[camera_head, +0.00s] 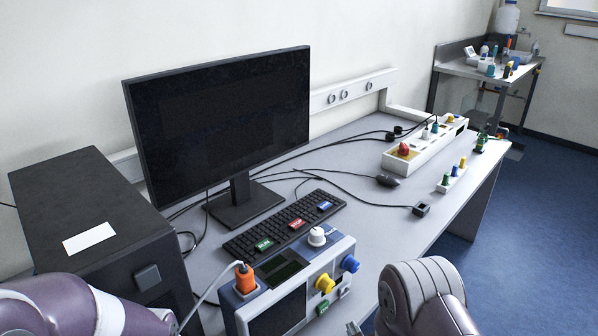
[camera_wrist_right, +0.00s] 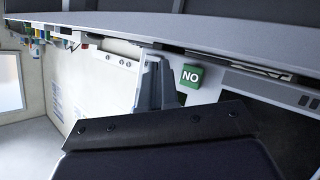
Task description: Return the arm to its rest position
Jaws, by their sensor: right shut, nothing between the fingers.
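My right arm (camera_head: 425,295), pale and ribbed, comes in at the bottom of the head view, right of the test device. Only a small grey tip of my right gripper (camera_head: 352,328) shows at the bottom edge.
The test device (camera_head: 335,265) with coloured knobs and an orange plug (camera_head: 245,279) stands between my arms. Behind it are a keyboard (camera_head: 285,222), monitor (camera_head: 225,115) and black computer case (camera_head: 85,200). The desk (camera_head: 375,235) has free room right of the keyboard.

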